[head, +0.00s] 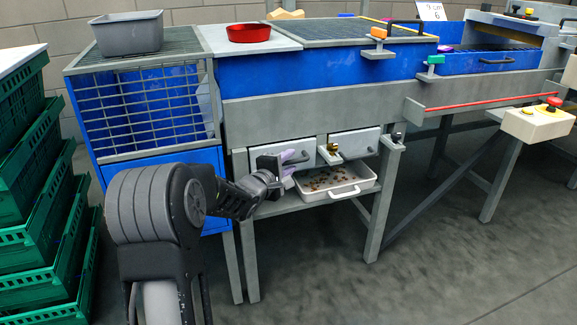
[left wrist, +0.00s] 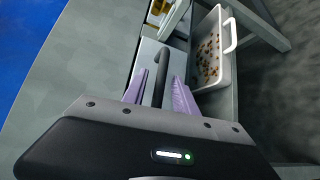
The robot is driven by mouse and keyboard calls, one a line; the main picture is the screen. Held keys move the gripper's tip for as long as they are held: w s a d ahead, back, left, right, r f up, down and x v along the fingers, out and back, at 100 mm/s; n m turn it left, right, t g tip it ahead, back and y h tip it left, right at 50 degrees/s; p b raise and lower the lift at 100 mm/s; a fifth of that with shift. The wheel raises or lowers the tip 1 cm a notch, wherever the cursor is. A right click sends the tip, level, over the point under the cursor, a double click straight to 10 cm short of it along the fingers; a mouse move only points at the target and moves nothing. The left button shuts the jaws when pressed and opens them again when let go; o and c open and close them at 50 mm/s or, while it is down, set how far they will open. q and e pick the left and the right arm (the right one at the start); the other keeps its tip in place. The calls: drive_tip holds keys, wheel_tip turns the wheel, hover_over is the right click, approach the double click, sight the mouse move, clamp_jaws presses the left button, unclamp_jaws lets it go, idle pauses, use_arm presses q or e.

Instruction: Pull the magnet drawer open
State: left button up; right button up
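Two light grey drawer fronts sit side by side under the machine: a left one (head: 312,147) and a right one (head: 355,142). Both look closed; I see no label saying which is the magnet drawer. My left gripper (head: 290,164) is at the left drawer and hides part of its front. In the left wrist view, my left gripper (left wrist: 159,92) has its purple fingers apart on either side of the dark bar handle (left wrist: 159,65). Gaps show between the handle and both fingers. My right gripper is not in view.
A white tray (head: 364,184) with brown bits sits on the shelf below the drawers. A brass latch-like part (head: 331,151) is between the drawers. Green crates (head: 35,215) are stacked at left. The floor in front at right is clear.

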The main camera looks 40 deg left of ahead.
use_arm(q)
drive_tip(key=shift+c, duration=0.5)
clamp_jaws()
idle(1.0)
